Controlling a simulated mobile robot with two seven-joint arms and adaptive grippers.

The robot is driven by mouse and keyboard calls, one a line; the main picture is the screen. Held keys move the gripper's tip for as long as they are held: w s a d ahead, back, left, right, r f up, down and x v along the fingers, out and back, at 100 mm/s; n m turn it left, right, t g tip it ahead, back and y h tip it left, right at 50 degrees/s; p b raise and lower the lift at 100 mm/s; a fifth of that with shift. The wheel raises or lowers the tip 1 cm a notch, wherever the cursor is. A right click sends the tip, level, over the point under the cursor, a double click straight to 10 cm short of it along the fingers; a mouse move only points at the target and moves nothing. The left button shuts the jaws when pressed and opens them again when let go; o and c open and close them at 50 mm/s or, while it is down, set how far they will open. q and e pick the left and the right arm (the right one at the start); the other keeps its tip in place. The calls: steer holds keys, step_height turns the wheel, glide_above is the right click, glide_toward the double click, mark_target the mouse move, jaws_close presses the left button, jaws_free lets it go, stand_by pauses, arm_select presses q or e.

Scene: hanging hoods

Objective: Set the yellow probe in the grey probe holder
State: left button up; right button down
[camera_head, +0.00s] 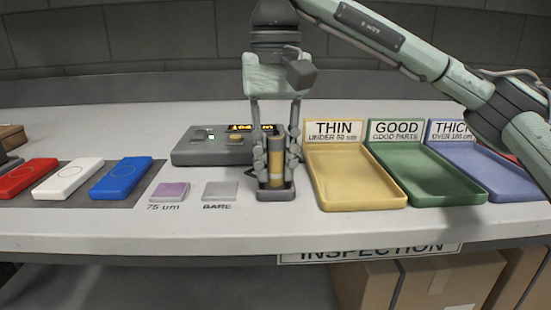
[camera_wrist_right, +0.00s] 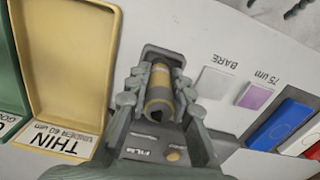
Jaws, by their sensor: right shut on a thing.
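The yellow probe (camera_head: 275,171), with dark bands, stands upright between the fingers of my right gripper (camera_head: 276,160), which is shut on it. The small dark grey probe holder (camera_head: 276,194) is directly below, and the probe's lower end is at its opening. I cannot tell whether the probe rests on the bottom. In the right wrist view, the probe (camera_wrist_right: 159,88) lies between the fingertips (camera_wrist_right: 158,90), and the holder's rim (camera_wrist_right: 152,50) shows beyond it. The fingers hide part of the probe and holder. My left gripper is not in view.
The grey gauge box (camera_head: 212,148) with a lit display stands behind and left. A purple plate (camera_head: 170,191) and a bare plate (camera_head: 220,191) lie left of the holder. Yellow (camera_head: 352,180), green (camera_head: 425,178) and blue trays (camera_head: 490,180) stand right. Red, white and blue pieces lie far left.

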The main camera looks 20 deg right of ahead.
steer(key=shift+f, duration=0.1)
steer(key=c, duration=1.3)
jaws_free()
steer(key=shift+o, duration=0.2)
step_height(320, 180, up, 12)
